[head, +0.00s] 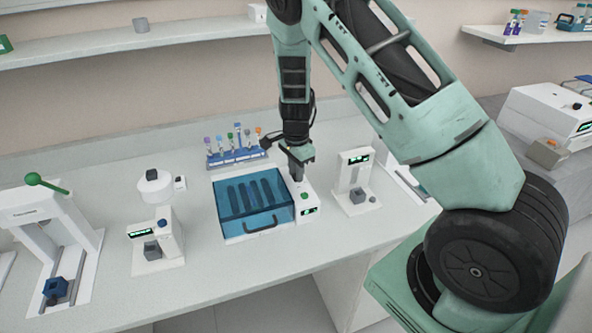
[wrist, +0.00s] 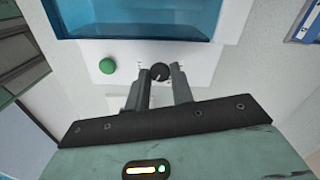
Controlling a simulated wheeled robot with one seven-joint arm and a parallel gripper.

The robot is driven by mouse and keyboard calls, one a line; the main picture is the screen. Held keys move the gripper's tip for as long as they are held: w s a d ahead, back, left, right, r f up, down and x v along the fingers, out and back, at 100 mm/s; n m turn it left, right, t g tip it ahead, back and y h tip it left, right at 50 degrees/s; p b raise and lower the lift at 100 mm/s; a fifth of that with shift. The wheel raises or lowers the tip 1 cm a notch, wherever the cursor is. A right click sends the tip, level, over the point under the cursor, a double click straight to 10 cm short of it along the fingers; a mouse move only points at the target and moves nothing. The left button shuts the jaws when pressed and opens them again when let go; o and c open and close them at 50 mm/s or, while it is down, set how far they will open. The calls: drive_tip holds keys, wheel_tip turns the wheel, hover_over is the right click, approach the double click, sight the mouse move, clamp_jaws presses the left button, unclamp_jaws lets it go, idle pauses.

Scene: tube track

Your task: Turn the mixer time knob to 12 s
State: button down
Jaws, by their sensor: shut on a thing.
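The mixer is a white machine with a clear blue lid (head: 253,200) and a white side panel (head: 304,199). In the wrist view the panel (wrist: 204,58) carries a round black knob (wrist: 160,71) with small marks around it. My gripper (wrist: 164,76) is shut on this knob, one finger on each side. In the head view my gripper (head: 297,172) points down at the back of the panel and hides the knob. A green button (wrist: 107,66) sits left of the knob in the wrist view. A small lit display (head: 310,211) on the panel's front is too small to read.
A blue rack (head: 236,156) with several capped tubes stands behind the mixer. A white device (head: 353,181) stands close on the right, and another (head: 155,243) stands on the left. The bench in front of the mixer is clear.

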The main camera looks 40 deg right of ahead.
drive_tip(key=shift+r, duration=0.1)
drive_tip(key=c, duration=1.2)
unclamp_jaws()
drive_tip(key=shift+c, duration=0.2)
wheel_tip(320, 180, up, 17)
drive_tip(key=b, duration=0.3)
drive_tip(key=shift+r, duration=0.2)
